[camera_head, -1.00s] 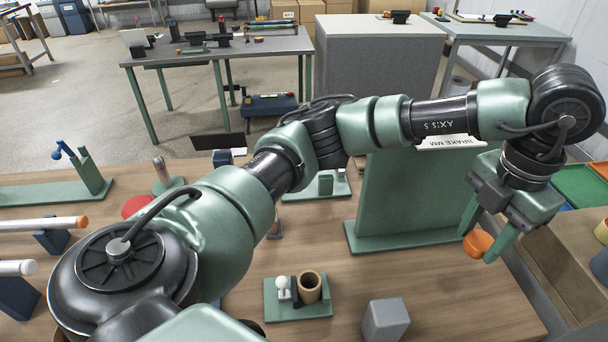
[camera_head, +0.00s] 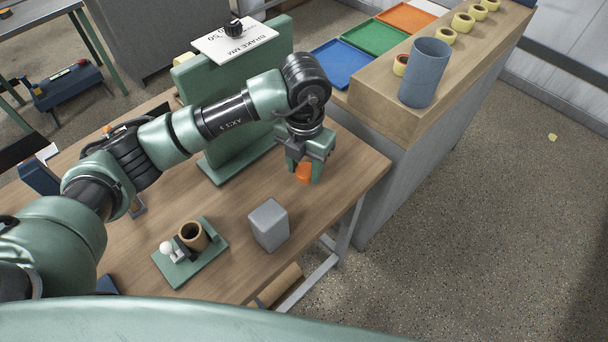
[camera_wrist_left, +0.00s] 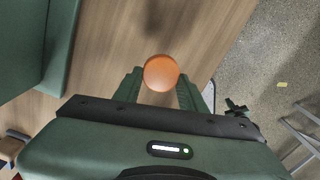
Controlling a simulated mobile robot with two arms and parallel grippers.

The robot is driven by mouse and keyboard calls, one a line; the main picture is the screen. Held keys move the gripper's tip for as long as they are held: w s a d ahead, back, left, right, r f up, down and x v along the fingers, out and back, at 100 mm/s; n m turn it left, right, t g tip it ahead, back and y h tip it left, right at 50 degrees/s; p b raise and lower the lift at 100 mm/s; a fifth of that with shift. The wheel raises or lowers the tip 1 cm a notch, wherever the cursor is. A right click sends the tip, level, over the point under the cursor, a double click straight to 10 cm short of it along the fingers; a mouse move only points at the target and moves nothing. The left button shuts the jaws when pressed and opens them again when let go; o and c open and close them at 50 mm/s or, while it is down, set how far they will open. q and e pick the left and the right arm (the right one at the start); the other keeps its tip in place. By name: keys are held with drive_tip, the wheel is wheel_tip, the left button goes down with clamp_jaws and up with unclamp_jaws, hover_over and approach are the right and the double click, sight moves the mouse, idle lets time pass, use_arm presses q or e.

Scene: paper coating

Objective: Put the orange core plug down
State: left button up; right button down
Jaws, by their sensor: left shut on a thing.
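The orange core plug (camera_head: 304,173) is a short round orange piece. My left gripper (camera_head: 303,176) is shut on it, with a finger on either side, above the wooden table (camera_head: 340,190) near its right end. In the left wrist view the plug (camera_wrist_left: 161,72) shows as an orange disc between the two green fingers of my left gripper (camera_wrist_left: 160,88), with the table top behind it. I cannot tell how large the gap under the plug is. My right gripper is not in view.
A grey block (camera_head: 268,225) and a green base (camera_head: 188,262) with a brown cup (camera_head: 192,236) stand nearer on the table. A green upright panel (camera_head: 225,110) stands behind my arm. A wooden-topped bench (camera_head: 395,100) with a blue-grey cylinder (camera_head: 425,72) adjoins at right.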

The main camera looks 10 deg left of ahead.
sight(304, 172)
use_arm(q)
wheel_tip(304, 172, down, 4)
drive_tip(key=shift+f+p, duration=0.1)
drive_tip(key=shift+p, duration=0.3)
drive_tip(key=shift+f+b, duration=0.2)
drive_tip(key=shift+b, duration=0.1)
drive_tip(key=o, duration=1.3)
drive_tip(key=shift+r, duration=0.1)
